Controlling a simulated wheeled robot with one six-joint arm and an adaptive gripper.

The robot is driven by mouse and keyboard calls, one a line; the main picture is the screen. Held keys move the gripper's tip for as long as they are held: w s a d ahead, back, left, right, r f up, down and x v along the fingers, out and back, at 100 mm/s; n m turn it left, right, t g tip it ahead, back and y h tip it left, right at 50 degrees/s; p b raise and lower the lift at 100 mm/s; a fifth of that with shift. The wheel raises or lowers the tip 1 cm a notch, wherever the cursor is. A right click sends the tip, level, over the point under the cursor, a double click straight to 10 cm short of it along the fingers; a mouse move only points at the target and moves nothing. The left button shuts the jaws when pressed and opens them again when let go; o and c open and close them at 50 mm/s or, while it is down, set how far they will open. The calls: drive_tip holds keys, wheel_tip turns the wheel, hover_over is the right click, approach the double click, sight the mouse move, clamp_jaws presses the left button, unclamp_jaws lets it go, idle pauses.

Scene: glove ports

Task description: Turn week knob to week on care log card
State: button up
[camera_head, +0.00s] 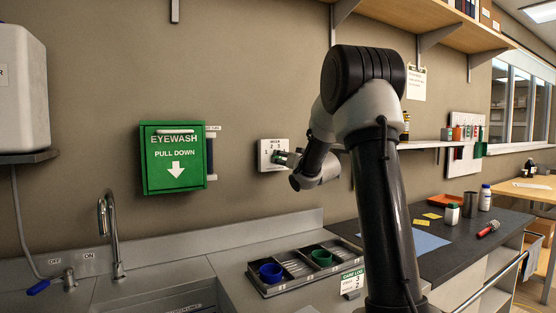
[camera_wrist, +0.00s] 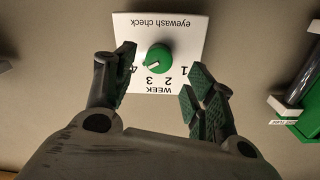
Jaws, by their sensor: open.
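The white week dial plate (camera_head: 266,149) is on the wall, right of the eyewash box. In the wrist view the plate (camera_wrist: 188,28) appears upside down, reading "eyewash check", "WEEK" and the numbers 1 to 4. Its round green knob (camera_wrist: 160,56) has a white pointer mark directed toward the 3 and 4 side; I cannot tell exactly which. My gripper (camera_wrist: 160,72) is open and empty, its dark pads to either side of the knob in view, with no clear contact. The care log card (camera_head: 352,281) stands at the counter front; its small figures are hard to read.
The green eyewash box (camera_head: 173,158) is on the wall left of the dial. A sink tap (camera_head: 108,230) stands at left. A shelf (camera_head: 440,25) hangs above right.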

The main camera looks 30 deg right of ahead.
sight(279, 157)
drive_tip(key=shift+w, duration=2.35)
drive_tip(key=c, duration=1.1)
